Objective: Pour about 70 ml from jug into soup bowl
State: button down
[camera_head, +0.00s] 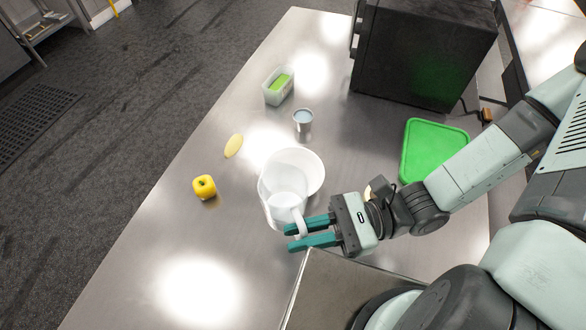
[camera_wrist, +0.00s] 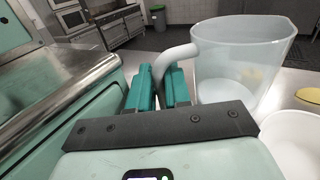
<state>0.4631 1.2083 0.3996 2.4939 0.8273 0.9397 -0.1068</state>
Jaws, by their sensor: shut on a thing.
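The jug (camera_head: 284,186) is clear, whitish plastic with a curved white handle. In the wrist view the jug (camera_wrist: 240,65) looks close to upright, with its handle (camera_wrist: 178,58) between my fingers. My gripper (camera_head: 291,235) is shut on the handle; its teal fingers also show in the wrist view (camera_wrist: 175,90). The white soup bowl (camera_head: 313,172) stands on the steel table just behind the jug, which hides part of it. In the wrist view the bowl (camera_wrist: 292,150) is cut off at the lower right. I cannot tell whether the jug holds liquid.
A green board (camera_head: 432,150) and a black oven-like box (camera_head: 422,50) stand right. The table's left front is clear.

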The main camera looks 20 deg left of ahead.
aim_at(303, 188)
notch_tip(303, 188, down, 10)
jog(key=shift+f, duration=0.15)
dwell(0.4)
jog(key=w+r+m+y, duration=0.1)
jog(key=w+r+m, duration=0.1)
jog(key=m, duration=0.1)
jog(key=w+a+r+m+y, duration=0.1)
jog(key=w+r+m, duration=0.2)
jog(key=w+r+m+y, duration=0.1)
jog(key=w+r+m, duration=0.1)
jog(key=r+m, duration=0.1)
jog(key=shift+w+a+m, duration=0.15)
jog(key=shift+a+m, duration=0.25)
jog(key=m, duration=0.1)
jog(key=w+m+t+y, duration=0.1)
jog(key=r+m, duration=0.1)
jog(key=m, duration=0.1)
jog(key=shift+w+a, duration=0.2)
jog(key=shift+w, duration=0.15)
jog(key=shift+w+a+f+m+t+y, duration=0.1)
jog(key=shift+w+m+t+y, duration=0.25)
jog(key=shift+m, duration=0.35)
jog(key=shift+w+a+f+m+t+y, duration=0.1)
jog(key=shift+w+m+t+y, duration=0.25)
jog(key=shift+m, duration=0.35)
jog(key=shift+w+r, duration=0.1)
jog(key=shift+w, duration=0.15)
